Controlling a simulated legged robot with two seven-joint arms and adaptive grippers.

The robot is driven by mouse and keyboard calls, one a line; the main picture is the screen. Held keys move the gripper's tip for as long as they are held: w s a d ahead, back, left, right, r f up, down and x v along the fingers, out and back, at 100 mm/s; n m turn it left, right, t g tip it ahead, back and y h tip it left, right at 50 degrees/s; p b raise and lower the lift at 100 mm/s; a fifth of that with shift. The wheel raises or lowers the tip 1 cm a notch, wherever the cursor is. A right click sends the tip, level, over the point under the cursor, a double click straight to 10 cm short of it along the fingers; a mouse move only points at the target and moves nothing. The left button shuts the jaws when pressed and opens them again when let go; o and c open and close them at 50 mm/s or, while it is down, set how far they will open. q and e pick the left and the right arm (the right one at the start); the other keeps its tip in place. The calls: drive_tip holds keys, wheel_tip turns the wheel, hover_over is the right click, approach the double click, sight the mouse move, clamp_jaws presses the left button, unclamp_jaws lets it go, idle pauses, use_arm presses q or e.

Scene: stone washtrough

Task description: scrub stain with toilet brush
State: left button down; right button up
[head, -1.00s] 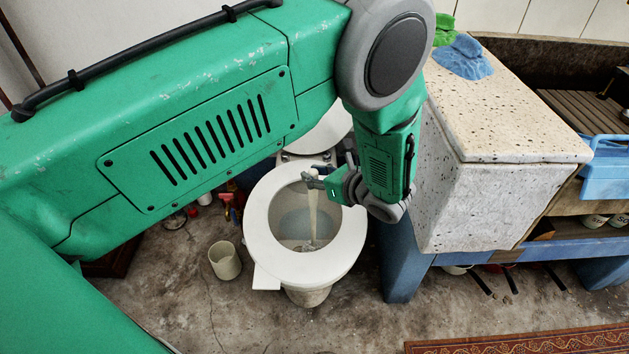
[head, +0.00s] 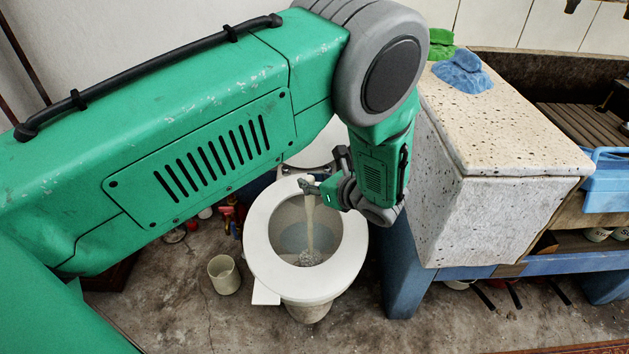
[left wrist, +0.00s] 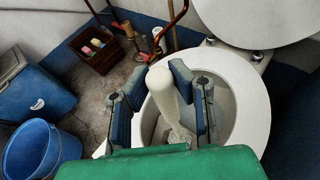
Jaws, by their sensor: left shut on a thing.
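My left gripper (head: 312,187) is shut on the pale handle of the toilet brush (head: 310,222), above the toilet bowl. The brush hangs nearly upright, its whitish head (head: 309,258) down inside the bowl. The toilet (head: 352,262) has a white seat ring lowered and its lid raised. In the left wrist view the brush handle (left wrist: 161,90) stands between the two fingers (left wrist: 160,100) of my left gripper. I cannot make out the stain; the brush head covers part of the bowl. My right gripper is not in view.
A beige cup (head: 224,275) stands on the floor left of the toilet. A speckled stone block (head: 500,125) with blue and green cloths (head: 463,72) stands close on the right. In the left wrist view, a blue bucket (left wrist: 38,152) and a wooden box (left wrist: 92,45) are on the left.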

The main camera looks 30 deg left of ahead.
use_arm(q)
drive_tip(key=shift+s+a, duration=0.2)
drive_tip(key=shift+a, duration=0.45)
drive_tip(key=shift+s, duration=0.1)
drive_tip(key=shift+s+d+p, duration=0.45)
drive_tip(key=shift+s, duration=0.3)
drive_tip(key=shift+s+d+p, duration=0.4)
drive_tip(key=shift+s+p, duration=0.05)
drive_tip(key=shift+s, duration=0.25)
drive_tip(key=shift+s+d+p, duration=0.45)
drive_tip(key=shift+s, duration=0.3)
drive_tip(key=shift+s+a+p, duration=0.45)
drive_tip(key=shift+s+a, duration=0.3)
drive_tip(key=shift+a, duration=0.35)
drive_tip(key=shift+w, duration=0.1)
drive_tip(key=shift+w+a+b, duration=0.35)
drive_tip(key=shift+w+a, duration=0.1)
drive_tip(key=shift+w, duration=0.25)
drive_tip(key=shift+w+a+b, duration=0.3)
drive_tip(key=shift+w+a, duration=0.15)
drive_tip(key=shift+w, duration=0.25)
drive_tip(key=shift+w+a+b, duration=0.35)
drive_tip(key=shift+w+a, duration=0.1)
drive_tip(key=shift+w, duration=0.25)
